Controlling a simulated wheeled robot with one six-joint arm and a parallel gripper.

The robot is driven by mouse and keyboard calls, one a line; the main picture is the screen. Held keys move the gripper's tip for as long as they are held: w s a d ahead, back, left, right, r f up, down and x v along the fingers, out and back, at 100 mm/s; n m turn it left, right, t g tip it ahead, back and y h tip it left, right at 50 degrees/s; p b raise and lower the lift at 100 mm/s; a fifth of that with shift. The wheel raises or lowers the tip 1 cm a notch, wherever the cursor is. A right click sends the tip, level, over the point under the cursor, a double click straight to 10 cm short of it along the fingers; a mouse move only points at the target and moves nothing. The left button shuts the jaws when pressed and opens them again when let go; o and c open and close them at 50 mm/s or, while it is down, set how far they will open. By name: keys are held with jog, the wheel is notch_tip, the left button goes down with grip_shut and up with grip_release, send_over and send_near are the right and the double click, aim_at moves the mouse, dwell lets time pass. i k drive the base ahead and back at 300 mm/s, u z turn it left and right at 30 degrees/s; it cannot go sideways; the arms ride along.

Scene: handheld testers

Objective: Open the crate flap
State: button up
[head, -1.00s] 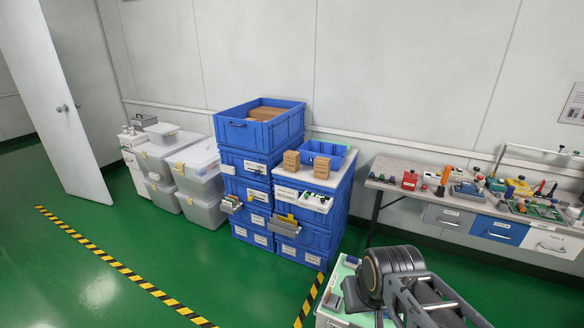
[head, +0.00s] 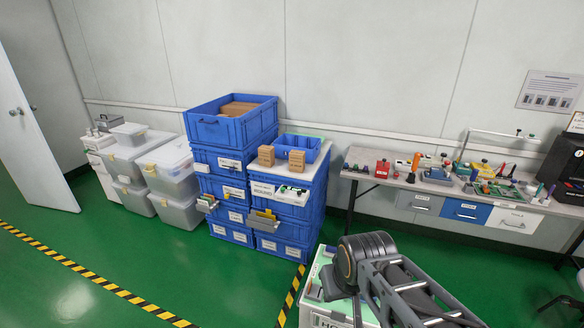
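Blue crates (head: 232,160) stand in two stacks against the wall, left of the picture's middle. The taller left stack has an open crate (head: 230,118) on top with brown boxes in it. Small grey flaps or trays stick out of some crate fronts, one on the left (head: 206,203) and one on the right stack (head: 262,220); I cannot tell which flap the task means. My arm shows at the bottom right, apart from the crates. My gripper is out of the picture.
A workbench (head: 366,176) with tools and drawers runs along the wall at the right. Clear lidded bins (head: 165,168) stand left of the crates. A white unit (head: 318,312) is near my arm. Green floor (head: 150,260) with striped tape is free at the left.

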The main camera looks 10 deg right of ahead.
aim_at(208, 129)
jog(key=u, duration=0.65)
jog(key=i, duration=1.75)
jog(key=u, duration=0.5)
jog(key=i, duration=1)
jog(key=z, duration=0.1)
